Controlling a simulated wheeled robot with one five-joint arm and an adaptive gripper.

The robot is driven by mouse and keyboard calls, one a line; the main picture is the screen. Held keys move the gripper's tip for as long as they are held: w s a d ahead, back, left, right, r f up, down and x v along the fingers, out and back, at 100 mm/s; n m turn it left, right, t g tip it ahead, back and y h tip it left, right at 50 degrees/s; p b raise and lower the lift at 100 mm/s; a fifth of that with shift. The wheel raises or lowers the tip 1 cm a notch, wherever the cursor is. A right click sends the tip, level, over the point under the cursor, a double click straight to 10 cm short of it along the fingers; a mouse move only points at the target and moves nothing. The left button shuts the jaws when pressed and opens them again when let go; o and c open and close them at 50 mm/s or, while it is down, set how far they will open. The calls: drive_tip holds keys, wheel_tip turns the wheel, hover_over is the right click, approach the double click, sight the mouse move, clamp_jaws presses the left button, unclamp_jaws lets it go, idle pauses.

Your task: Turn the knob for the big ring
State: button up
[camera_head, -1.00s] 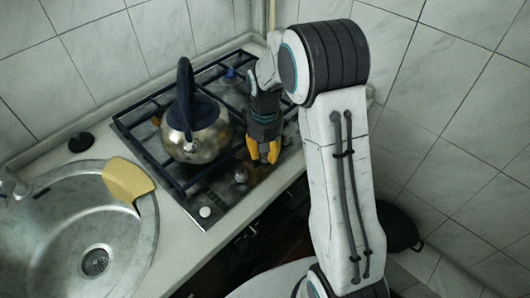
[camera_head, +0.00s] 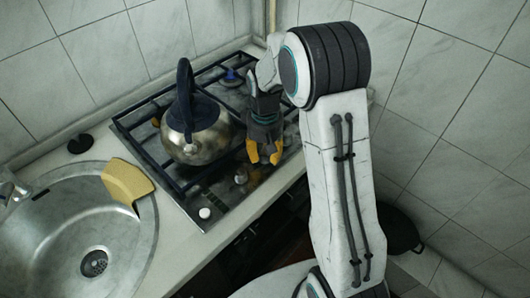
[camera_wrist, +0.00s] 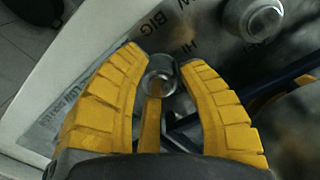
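My gripper (camera_head: 264,156) is over the right front part of the hob. A second metal knob (camera_wrist: 255,18) is at the upper right, outside the fingers. The printed word BIG (camera_wrist: 155,19) lies on the panel between the two knobs' areas. In the head view, a silver knob (camera_head: 240,176) is left of my gripper.
A metal kettle (camera_head: 197,131) with a dark handle stands on the hob grate, close left of my gripper. A pale knob (camera_head: 205,213) is near the hob's front corner. A sink (camera_head: 92,225) with a yellow cloth or sponge (camera_head: 127,182) is left. Tiled walls are behind and right.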

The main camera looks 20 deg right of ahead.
drive_tip(key=o, duration=0.4)
drive_tip(key=shift+o, duration=0.2)
wheel_tip(320, 180, up, 12)
idle(0.5)
idle(0.5)
